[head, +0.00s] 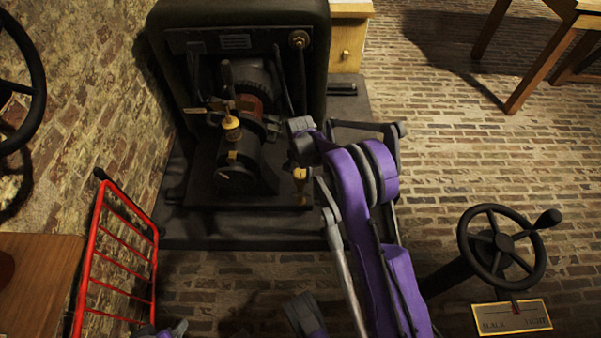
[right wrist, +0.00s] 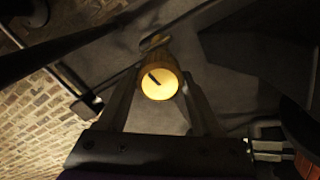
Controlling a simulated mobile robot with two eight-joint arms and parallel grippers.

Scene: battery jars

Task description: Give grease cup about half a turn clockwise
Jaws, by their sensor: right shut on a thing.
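The grease cup (head: 300,174) is a small brass-yellow cup at the front right of the dark machine. In the right wrist view its round, lit yellow face (right wrist: 159,83) points at the camera, with a short dark mark slanting to the upper left of its middle. My right gripper (head: 302,160) reaches it from the right and is shut on it. In the right wrist view the two fingers (right wrist: 160,100) lie on either side of the cup. The arm and fingers hide part of it in the head view.
The dark machine (head: 233,165) stands behind, with a second brass cup (head: 231,122) on top. A red rail frame (head: 88,259) stands at left. A handwheel (head: 502,246) with a crank knob and a brass plate (head: 512,317) are at right. Brick floor (head: 450,150) is open at right.

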